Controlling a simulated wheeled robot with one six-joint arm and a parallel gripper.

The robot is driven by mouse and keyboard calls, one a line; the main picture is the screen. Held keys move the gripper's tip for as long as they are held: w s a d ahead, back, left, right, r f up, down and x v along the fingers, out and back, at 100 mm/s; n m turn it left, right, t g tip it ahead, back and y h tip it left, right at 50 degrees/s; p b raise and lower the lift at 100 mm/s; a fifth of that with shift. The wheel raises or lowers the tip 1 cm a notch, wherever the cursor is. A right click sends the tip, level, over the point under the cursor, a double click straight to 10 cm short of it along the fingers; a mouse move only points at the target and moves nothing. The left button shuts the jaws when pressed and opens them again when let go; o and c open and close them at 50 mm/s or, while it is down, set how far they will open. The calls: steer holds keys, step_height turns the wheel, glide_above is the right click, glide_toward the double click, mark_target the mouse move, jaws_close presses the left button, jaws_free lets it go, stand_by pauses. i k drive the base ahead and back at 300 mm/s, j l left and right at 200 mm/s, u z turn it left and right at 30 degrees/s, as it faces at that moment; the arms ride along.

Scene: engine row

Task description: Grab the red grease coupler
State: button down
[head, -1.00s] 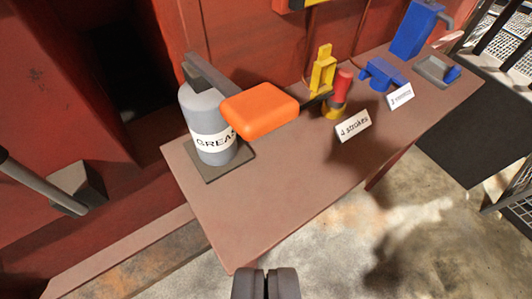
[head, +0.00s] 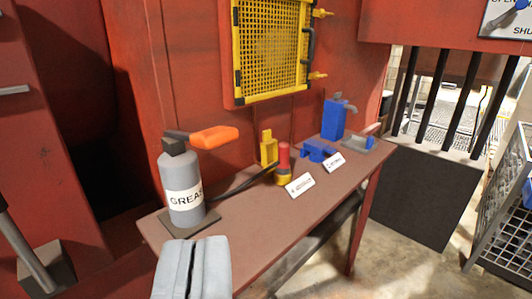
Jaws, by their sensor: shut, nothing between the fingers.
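The red grease coupler (head: 284,158) stands upright in a yellow base (head: 284,178) on the brown bench (head: 262,232). A dark hose (head: 238,187) runs from near it to the grey grease canister (head: 183,188), which has an orange handle (head: 214,138). My gripper (head: 194,245) is at the lower middle-left of the head view, in front of the bench. Its fingers are together and empty. It is apart from the coupler, which lies farther back and to the right. The gripper hides part of the bench's front.
A yellow holder (head: 268,148) stands behind the coupler, and a white label card (head: 300,184) in front. Blue parts (head: 318,150) and a blue pump (head: 335,118) sit farther right. A yellow mesh panel (head: 270,48) hangs above. Open floor (head: 400,262) lies right of the bench.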

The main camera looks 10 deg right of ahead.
mark_target(284, 168)
steer(key=i+l, duration=0.8)
steer(key=i, duration=0.05)
